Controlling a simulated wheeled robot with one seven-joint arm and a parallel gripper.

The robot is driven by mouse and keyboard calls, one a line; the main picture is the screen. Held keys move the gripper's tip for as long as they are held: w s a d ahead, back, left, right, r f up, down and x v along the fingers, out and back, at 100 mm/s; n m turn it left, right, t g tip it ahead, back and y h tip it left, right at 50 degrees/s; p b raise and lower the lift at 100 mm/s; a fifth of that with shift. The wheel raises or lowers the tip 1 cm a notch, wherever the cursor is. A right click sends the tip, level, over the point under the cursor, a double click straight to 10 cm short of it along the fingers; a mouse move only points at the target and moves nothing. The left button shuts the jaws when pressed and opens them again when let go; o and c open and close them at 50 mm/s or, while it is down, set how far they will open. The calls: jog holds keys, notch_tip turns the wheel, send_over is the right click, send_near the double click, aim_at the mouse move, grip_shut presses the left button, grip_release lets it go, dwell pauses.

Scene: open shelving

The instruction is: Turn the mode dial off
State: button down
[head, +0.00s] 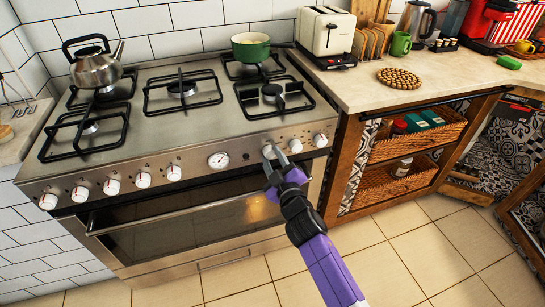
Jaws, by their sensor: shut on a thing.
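A steel stove (190,148) carries a row of white dials along its front panel. My purple and black gripper (275,158) reaches up from the lower right to the right part of that panel. It is shut on a white dial (267,150), which its fingers partly hide. I cannot read the dial's marking or its setting. Two more white dials, a nearer one (295,146) and a farther one (320,140), sit just right of my gripper. A round gauge (218,160) is to its left.
The oven handle (190,203) runs below the panel. A kettle (95,68) and a green pot (251,46) stand on the burners. A counter (365,95) with a toaster (325,31) and open shelves is at right. The tiled floor is clear.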

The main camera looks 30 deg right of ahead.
jog(key=n, duration=0.4)
jog(key=shift+n+p, duration=0.4)
jog(key=n, duration=0.3)
jog(key=shift+n+p, duration=0.3)
jog(key=n, duration=0.3)
jog(key=shift+r+n, duration=0.1)
jog(key=shift+n, duration=0.2)
jog(key=shift+n+p, duration=0.45)
jog(key=shift+n, duration=1.35)
jog(key=c, duration=1)
grip_release()
jog(key=shift+o, duration=0.2)
